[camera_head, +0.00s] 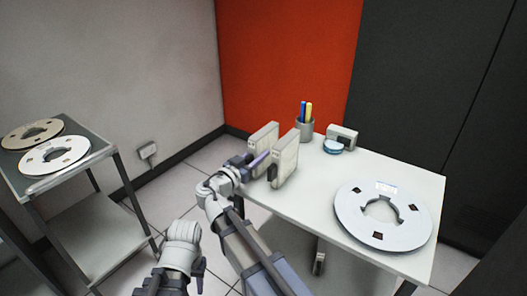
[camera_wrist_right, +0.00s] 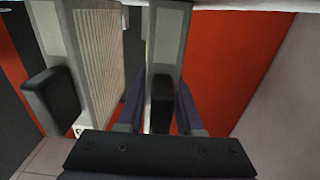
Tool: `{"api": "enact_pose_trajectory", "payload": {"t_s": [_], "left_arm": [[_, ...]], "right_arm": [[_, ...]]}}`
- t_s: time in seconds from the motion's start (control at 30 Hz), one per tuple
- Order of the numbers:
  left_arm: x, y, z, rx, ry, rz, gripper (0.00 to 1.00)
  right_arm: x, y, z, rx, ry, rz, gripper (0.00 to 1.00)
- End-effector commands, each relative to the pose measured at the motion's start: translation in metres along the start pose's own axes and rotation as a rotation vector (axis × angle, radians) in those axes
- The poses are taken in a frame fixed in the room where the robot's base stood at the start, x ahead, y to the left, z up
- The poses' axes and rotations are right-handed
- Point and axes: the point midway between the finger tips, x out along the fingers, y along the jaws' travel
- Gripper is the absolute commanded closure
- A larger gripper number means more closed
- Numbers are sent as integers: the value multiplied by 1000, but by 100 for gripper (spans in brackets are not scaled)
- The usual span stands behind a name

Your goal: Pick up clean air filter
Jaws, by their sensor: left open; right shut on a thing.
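Two thin, light grey air filters stand upright side by side at the table's left edge. My right gripper (camera_head: 249,163) is shut on the rear-left filter (camera_head: 264,134), and its purple fingers lie on both sides of it. In the right wrist view, the fingers (camera_wrist_right: 160,108) are around the black handle of this filter (camera_wrist_right: 168,38). The other filter (camera_head: 286,157) is close beside it, and its beige pleats show in the wrist view (camera_wrist_right: 85,50). I cannot tell which is clean, nor whether the held one touches the table. My left gripper (camera_head: 170,282) is open, low at the bottom edge.
The white table (camera_head: 320,195) bears a large grey reel (camera_head: 349,220), a pen cup (camera_head: 305,130), a small blue-topped round thing (camera_head: 333,146) and a grey box (camera_head: 345,134). A cart (camera_head: 85,164) with two reels stands left. Floor between is clear.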

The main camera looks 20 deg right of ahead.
Motion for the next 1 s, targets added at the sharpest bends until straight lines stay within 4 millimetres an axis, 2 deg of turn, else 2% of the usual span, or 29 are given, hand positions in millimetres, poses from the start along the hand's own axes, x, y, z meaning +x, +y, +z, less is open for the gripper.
{"api": "enact_pose_trajectory", "payload": {"t_s": [0.57, 0.77, 1.0], "left_arm": [[-6, 0, 0, 0, 0, 0, 59], [-24, -2, 1, 0, 0, 0, 59], [-60, -6, 4, 0, 0, 0, 59]], "right_arm": [[0, 0, -6, 0, 0, 0, 100], [0, 0, -24, 0, 0, 0, 100], [0, 0, -60, 0, 0, 0, 100]]}}
